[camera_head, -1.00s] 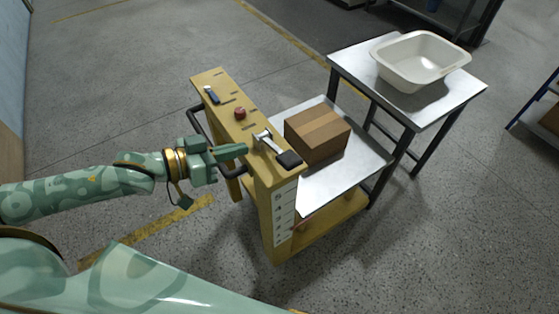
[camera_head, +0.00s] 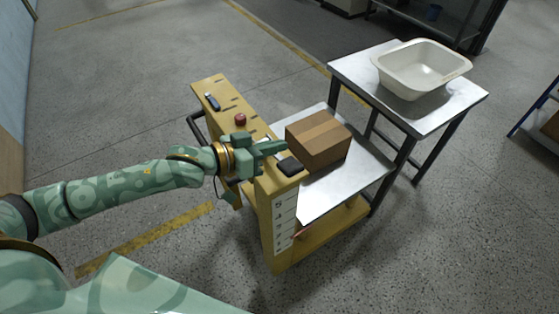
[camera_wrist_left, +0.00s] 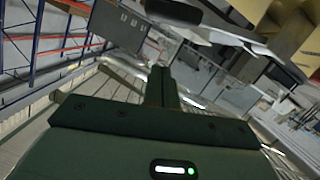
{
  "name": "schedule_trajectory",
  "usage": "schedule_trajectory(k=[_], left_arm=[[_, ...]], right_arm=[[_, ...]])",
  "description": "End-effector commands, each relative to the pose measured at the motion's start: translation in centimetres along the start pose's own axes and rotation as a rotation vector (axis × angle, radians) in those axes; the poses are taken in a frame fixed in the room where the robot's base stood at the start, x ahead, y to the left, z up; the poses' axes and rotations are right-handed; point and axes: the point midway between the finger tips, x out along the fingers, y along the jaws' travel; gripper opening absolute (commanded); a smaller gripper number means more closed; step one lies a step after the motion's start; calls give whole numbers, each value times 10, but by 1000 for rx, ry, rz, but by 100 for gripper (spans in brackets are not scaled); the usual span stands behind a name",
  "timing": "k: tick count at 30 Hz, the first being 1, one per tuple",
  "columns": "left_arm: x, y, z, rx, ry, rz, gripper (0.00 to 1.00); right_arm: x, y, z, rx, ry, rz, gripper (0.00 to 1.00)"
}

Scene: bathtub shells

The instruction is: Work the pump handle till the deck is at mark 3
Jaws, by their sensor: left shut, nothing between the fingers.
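The yellow lift cart's console (camera_head: 210,86) stands upright with a metal deck (camera_head: 350,178) on its right. A cardboard box (camera_head: 318,140) rests on the deck. The pump handle's black grip (camera_head: 290,167) shows at the console's near end; its metal lever is mostly hidden behind my left gripper. My left gripper (camera_head: 284,147) is shut and empty, over the console top close to the handle; contact cannot be told. Its shut fingers also show in the left wrist view (camera_wrist_left: 162,86). The numbered scale (camera_head: 284,222) is on the console's near face; the deck's exact mark is unclear.
A red knob (camera_head: 241,120) and a small dark lever (camera_head: 212,102) sit on the console top. A metal table (camera_head: 452,105) with a cream tub (camera_head: 420,70) stands behind the deck. A blue-framed rack is at the right edge. The floor in front is clear.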

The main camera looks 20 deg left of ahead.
Motion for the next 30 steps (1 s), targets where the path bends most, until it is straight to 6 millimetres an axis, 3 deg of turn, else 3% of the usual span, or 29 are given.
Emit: schedule_trajectory(k=[1, 3, 9, 30], left_arm=[[10, 1, -1, 1, 3, 2, 0], [11, 0, 16, -2, -4, 0, 0], [16, 0, 36, 0, -2, 1, 0], [18, 3, 46, 54, -2, -14, 0]], right_arm=[[2, 0, 0, 0, -1, 0, 0], [5, -1, 1, 0, -2, -1, 0], [9, -1, 2, 0, -3, -1, 0], [4, -1, 1, 0, -2, -1, 0]])
